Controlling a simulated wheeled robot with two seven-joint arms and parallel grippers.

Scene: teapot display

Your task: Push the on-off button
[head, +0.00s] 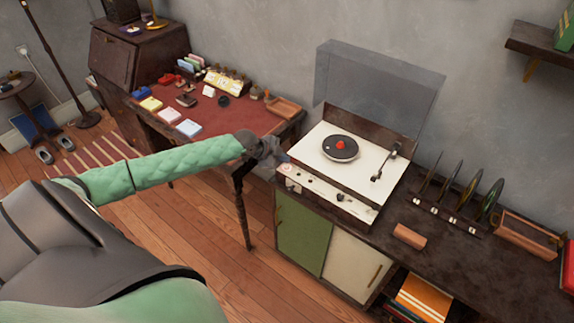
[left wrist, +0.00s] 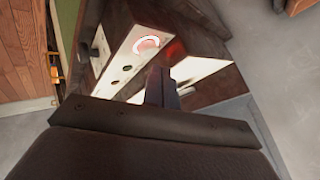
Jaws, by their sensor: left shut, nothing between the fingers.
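A record player (head: 323,185) with a white top, dark platter and raised clear lid stands on the dark cabinet. A round button with a red ring (head: 287,168) sits at the left end of its front panel. It shows larger in the left wrist view (left wrist: 147,43), with a red glow near it. My left gripper (head: 281,157) is shut and empty, just above and left of the button. In the left wrist view its closed fingers (left wrist: 161,76) point toward the panel, a little below the ring. I cannot tell whether they touch it. My right gripper is in neither view.
The cabinet top (head: 425,258) holds a small wooden block (head: 409,236) and a rack of records (head: 450,215) right of the player. A desk (head: 235,117) with books and small items stands behind my left arm.

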